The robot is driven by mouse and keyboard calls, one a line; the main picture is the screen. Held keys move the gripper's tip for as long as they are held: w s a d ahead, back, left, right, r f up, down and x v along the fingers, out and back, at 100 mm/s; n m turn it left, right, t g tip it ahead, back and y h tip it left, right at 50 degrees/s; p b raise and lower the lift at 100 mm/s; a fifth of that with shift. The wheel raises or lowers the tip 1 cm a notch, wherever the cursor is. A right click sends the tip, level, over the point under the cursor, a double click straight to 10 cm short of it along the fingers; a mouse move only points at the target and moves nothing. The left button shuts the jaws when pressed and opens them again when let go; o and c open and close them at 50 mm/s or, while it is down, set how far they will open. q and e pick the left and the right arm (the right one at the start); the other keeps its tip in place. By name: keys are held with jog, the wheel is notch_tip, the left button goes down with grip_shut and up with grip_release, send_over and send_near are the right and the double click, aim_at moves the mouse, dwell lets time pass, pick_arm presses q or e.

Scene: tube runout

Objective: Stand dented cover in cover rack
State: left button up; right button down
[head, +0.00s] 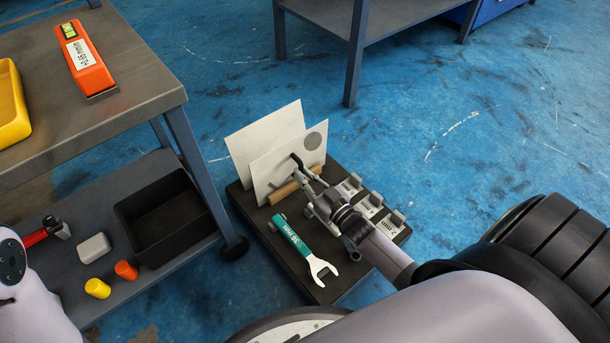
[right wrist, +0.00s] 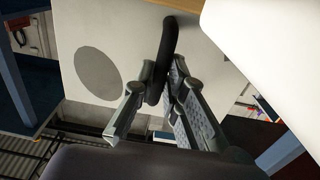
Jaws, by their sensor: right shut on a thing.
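The dented cover (head: 288,160) is a pale flat panel with a grey round spot and a black handle. It is upright, slightly tilted, behind the wooden bar (head: 284,194) of the cover rack on a dark platform. A second pale panel (head: 262,131) stands behind it. My right gripper (head: 303,170) is shut on the black handle. The right wrist view shows the handle (right wrist: 168,58) between the fingers and the panel with its grey spot (right wrist: 98,74) behind. The lower edge is partly hidden, so I cannot tell whether it is seated. My left gripper is out of view.
The workbench (head: 130,75) on the left bears an orange level-like tool (head: 85,62). A black bin (head: 165,212) sits on its lower shelf. Blue floor is clear right of the platform.

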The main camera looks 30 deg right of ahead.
jog(key=c, duration=1.8)
grip_release()
jog(key=shift+o, duration=1.2)
jog(key=shift+f, duration=0.1)
jog(key=s+d, duration=0.1)
jog(key=s, duration=1.1)
jog(key=shift+d, duration=0.3)
